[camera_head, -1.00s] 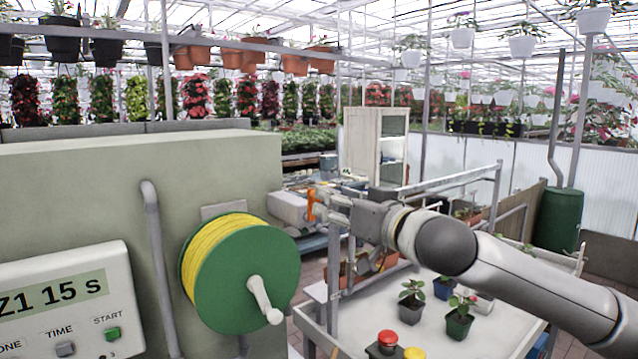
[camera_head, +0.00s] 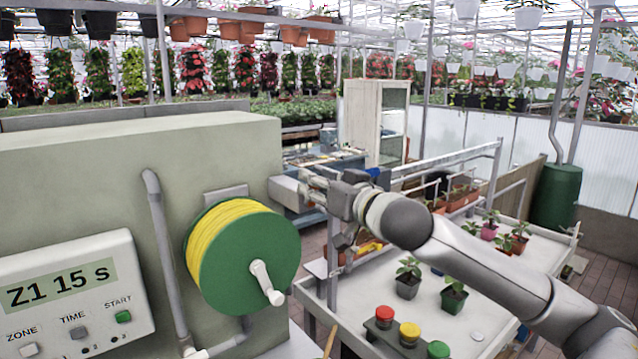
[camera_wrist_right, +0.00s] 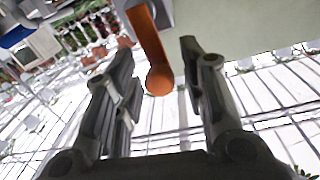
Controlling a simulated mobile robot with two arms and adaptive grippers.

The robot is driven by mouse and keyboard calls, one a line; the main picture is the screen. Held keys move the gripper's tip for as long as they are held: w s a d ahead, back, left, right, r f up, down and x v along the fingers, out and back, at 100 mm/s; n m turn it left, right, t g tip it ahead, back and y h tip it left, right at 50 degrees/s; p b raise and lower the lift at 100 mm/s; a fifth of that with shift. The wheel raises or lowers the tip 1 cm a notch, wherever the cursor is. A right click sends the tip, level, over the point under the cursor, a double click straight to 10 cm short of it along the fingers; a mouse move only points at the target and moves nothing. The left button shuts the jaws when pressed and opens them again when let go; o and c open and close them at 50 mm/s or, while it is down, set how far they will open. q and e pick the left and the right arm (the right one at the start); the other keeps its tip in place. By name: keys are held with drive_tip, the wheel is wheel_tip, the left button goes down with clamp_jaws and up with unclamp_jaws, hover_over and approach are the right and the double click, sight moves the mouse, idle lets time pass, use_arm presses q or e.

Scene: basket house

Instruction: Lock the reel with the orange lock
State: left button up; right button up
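The reel (camera_head: 250,275) stands at the front of the large grey-green cabinet in the head view, with a green disc, yellow hose and white crank. The orange lock (camera_wrist_right: 152,50) is a flat lever with a rounded end in the right wrist view. Its upper end meets a light grey part. My right gripper (camera_wrist_right: 155,65) is open, with one finger on each side of the lever and gaps visible on both sides. In the head view my right gripper (camera_head: 316,182) is right of and above the reel, and the lock cannot be made out there. My left gripper is out of view.
A control box (camera_head: 75,300) reading "Z1 15 s" is at the left, with a grey pipe (camera_head: 165,250) beside it. A bench (camera_head: 450,315) at the right holds potted plants and red, yellow and green buttons. A white cabinet (camera_head: 362,125) stands behind.

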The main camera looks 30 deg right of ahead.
clamp_jaws()
